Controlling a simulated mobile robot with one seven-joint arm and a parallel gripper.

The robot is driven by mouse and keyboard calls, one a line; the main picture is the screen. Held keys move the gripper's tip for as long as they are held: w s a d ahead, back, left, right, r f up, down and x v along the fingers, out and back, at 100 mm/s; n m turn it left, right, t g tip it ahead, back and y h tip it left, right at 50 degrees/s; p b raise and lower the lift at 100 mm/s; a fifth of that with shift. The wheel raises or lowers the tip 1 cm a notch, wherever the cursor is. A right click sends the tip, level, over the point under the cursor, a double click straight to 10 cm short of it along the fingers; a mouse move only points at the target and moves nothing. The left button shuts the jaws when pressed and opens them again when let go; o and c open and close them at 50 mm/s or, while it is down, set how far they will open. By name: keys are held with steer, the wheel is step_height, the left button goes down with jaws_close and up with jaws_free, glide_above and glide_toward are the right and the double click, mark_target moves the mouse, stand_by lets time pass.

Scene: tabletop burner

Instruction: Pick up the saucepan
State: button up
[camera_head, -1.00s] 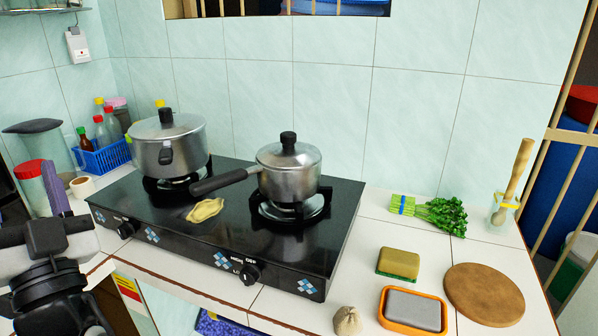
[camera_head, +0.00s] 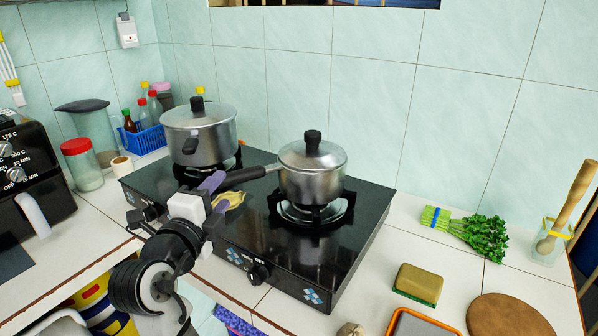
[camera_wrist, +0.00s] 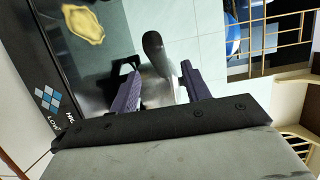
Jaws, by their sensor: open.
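The saucepan (camera_head: 313,172) is a silver lidded pan with a black lid knob and a long black handle (camera_head: 245,176) pointing left. It sits upright on the right burner of the black stove (camera_head: 330,262). My gripper (camera_head: 215,186) is open beside the free end of the handle, partly hiding it. In the wrist view, a dark, rounded handle-like part (camera_wrist: 153,43) shows between and beyond the purple fingers of my gripper (camera_wrist: 160,76). I cannot tell whether the fingers touch it. Most of the pan's body is hidden or unclear there.
A larger lidded pot (camera_head: 200,138) stands on the left burner, close behind my gripper. A yellow, flat item (camera_head: 232,199) lies on the stove below the handle; it also shows in the wrist view (camera_wrist: 83,24). Herbs (camera_head: 470,233) and a sponge (camera_head: 418,284) lie to the right.

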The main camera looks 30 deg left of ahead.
mark_target(230, 183)
steer(key=p+x, duration=0.1)
steer(key=x, duration=0.2)
steer(key=p+x, duration=0.1)
steer(key=x, duration=0.2)
steer(key=shift+d, duration=0.25)
steer(key=shift+w+a, duration=0.15)
steer(key=shift+w, duration=0.25)
jaws_close()
